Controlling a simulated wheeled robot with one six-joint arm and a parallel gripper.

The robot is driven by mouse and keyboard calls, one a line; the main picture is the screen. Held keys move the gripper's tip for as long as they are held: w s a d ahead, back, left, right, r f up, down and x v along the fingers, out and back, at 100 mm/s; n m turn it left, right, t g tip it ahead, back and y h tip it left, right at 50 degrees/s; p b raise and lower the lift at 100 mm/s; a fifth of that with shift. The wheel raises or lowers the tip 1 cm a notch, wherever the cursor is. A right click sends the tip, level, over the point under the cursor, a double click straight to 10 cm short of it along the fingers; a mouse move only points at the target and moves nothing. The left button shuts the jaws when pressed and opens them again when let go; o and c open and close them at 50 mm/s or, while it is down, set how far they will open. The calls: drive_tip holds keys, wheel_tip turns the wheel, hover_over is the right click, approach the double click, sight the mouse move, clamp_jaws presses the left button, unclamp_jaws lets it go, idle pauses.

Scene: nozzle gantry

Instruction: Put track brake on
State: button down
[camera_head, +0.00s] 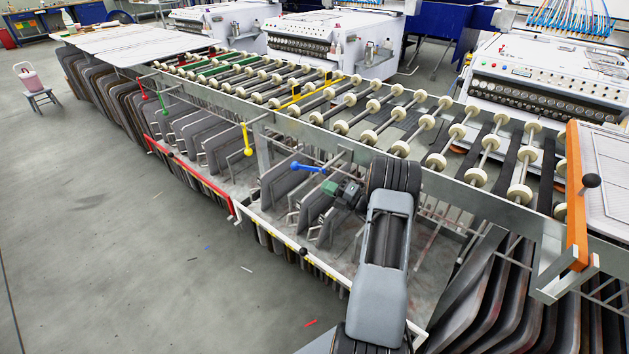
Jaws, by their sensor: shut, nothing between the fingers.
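Which part is the track brake I cannot tell. Several coloured levers are along the near side of the roller track (340,125). A blue lever (308,167) lies roughly level just left of my arm. A yellow lever (247,140) hangs down further left. Green (165,110) and red (141,90) levers are at the far left. An orange bar (576,195) stands at the right end, with a black knob (591,181) beside it. My arm rises in the lower middle in front of the frame.
A red-and-white lower rail (190,177) with black knobs runs along the rack of grey plates (280,200). White machines (545,85) stand behind the track. A small stool with a pink container (35,85) is at the far left. The left floor (120,240) is mostly clear.

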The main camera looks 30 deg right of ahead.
drive_tip(key=shift+v, duration=1.75)
